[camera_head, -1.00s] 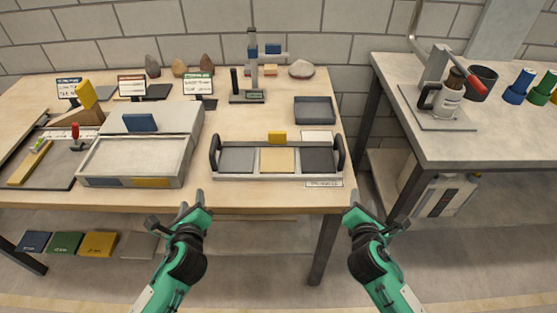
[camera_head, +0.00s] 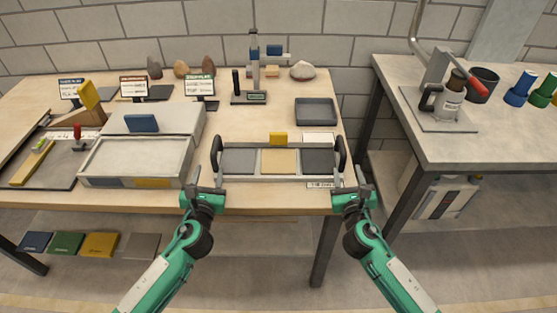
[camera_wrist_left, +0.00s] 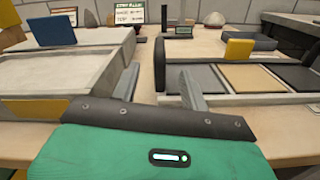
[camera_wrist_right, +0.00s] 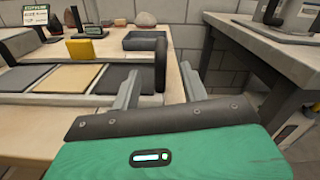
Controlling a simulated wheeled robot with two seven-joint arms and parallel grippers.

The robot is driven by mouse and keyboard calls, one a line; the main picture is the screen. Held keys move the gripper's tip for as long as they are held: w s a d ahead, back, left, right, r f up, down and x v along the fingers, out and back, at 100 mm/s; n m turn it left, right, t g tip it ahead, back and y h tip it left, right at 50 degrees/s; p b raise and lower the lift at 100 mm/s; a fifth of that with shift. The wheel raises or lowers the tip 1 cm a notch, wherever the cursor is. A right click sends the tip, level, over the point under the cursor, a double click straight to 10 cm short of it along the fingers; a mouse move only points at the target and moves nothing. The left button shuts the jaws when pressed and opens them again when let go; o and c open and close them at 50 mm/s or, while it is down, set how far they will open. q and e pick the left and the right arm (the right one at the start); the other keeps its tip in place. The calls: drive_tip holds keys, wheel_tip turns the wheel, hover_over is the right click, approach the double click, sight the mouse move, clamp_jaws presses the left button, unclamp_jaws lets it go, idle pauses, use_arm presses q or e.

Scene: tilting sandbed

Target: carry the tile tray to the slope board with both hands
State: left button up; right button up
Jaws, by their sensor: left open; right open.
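The tile tray (camera_head: 280,178) is a pale tray near the table's front edge. It holds two dark grey tiles and a tan tile, with an upright black handle at each end. My open left gripper (camera_head: 204,180) is just in front of the left handle (camera_wrist_left: 159,65), which appears between its fingers in the left wrist view. My open right gripper (camera_head: 352,182) is likewise before the right handle (camera_wrist_right: 160,62). Neither grips a handle; I cannot tell if they touch. The slope board may be the dark board (camera_head: 62,181) with a wooden wedge at far left.
A pale sand tray (camera_head: 130,158) stands close left of the tile tray. A yellow block (camera_head: 278,138) stands at the tray's back. Behind are a dark square tray (camera_head: 316,111) and a stand (camera_head: 250,98). A second table (camera_head: 480,140) is across a gap at right.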

sight(214, 151)
use_arm(q)
drive_tip(key=w, duration=1.1)
drive_tip(key=shift+w, duration=0.2)
use_arm(e)
drive_tip(key=w, duration=1.1)
drive_tip(key=shift+w, duration=0.2)
use_arm(q)
clamp_jaws()
use_arm(e)
clamp_jaws()
use_arm(q)
drive_tip(key=shift+f, duration=0.1)
drive_tip(key=shift+r, duration=0.25)
use_arm(e)
drive_tip(key=shift+r, duration=0.2)
